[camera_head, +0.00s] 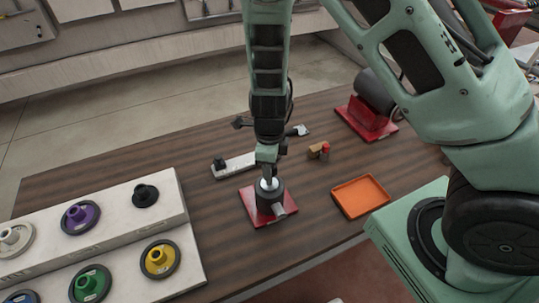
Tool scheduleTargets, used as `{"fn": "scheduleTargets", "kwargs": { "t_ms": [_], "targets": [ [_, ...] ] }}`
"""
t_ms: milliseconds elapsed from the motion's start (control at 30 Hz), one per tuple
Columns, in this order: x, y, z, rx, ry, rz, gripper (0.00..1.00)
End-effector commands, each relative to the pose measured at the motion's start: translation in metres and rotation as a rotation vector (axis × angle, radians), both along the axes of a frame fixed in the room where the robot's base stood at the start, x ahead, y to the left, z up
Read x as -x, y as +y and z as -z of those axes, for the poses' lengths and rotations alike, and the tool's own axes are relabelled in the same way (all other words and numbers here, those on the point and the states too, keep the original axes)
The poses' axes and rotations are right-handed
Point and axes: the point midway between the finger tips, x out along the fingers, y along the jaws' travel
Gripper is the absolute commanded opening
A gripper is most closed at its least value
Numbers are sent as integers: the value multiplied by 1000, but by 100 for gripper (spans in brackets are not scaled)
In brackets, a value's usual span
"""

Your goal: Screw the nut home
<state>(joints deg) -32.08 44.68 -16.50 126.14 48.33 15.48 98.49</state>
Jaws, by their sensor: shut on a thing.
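My gripper (267,168) points straight down over a dark cylindrical fixture (266,203) on a red base plate (248,213). A small bright metal part (268,184) shows at the top of the fixture, right under my fingertips. My gripper is shut on this part, which I take to be the nut. The thread is hidden, and I cannot tell how far down the nut sits.
A white rack (110,232) with several coloured wheels stands at the left. An orange tray (361,196) lies to the right. A white block (235,166), small red and tan items (320,151) and a red-based machine (368,118) are behind. The dark wooden table (110,165) has free room at the back left.

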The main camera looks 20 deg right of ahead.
Motion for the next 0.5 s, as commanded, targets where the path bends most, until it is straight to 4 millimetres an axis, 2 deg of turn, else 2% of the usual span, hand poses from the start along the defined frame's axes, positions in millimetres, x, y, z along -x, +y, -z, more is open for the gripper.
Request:
{"fn": "scheduleTargets", "kwargs": {
  "t_ms": [67, 500],
  "targets": [
    [0, 0, -6, 1, 1, 113, 15],
    [-1, 0, 0, -1, -4, 875, 15]
  ]
}}
